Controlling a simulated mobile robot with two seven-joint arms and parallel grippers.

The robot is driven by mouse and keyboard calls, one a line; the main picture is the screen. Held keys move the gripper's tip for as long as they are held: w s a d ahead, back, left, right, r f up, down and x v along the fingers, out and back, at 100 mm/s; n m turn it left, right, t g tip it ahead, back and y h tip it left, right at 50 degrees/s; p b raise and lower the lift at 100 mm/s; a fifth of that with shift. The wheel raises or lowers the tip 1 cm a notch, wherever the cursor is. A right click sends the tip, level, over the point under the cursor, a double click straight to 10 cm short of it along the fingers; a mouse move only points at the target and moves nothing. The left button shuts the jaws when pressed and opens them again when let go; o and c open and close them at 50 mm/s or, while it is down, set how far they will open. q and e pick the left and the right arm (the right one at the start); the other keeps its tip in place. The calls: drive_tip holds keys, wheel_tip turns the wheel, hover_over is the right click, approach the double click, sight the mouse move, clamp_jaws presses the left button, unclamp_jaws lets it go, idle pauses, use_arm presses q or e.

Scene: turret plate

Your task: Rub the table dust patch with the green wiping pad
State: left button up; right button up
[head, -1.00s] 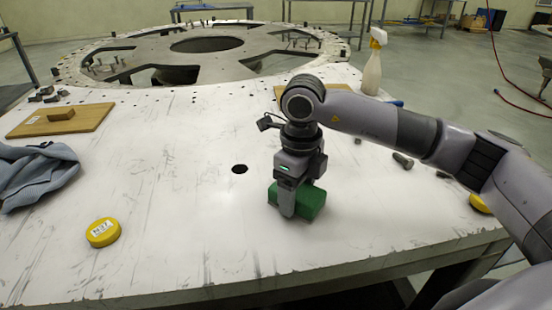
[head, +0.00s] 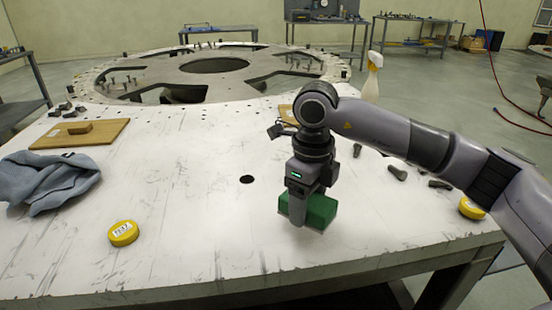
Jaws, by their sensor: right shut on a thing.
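The green wiping pad (head: 321,211) is a dark green block at the right front of the white table (head: 190,215). My right gripper (head: 300,215) comes down from above and is shut on the pad; its near finger covers part of the pad's front. The pad is at or just above the tabletop; I cannot tell if it touches. Grey smudges and streaks mark the table, but I cannot make out a distinct dust patch. My left gripper is not in view.
A round yellow tin (head: 123,233) and a blue-grey cloth (head: 45,178) lie on the left, near a wooden board (head: 85,134). A dark hole (head: 247,179) is left of the pad. A spray bottle (head: 372,78) stands behind my arm. Dark bolts (head: 397,173) lie right.

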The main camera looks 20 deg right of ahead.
drive_tip(key=shift+r+p, duration=0.65)
drive_tip(key=shift+r, duration=1.45)
drive_tip(key=shift+s, duration=0.15)
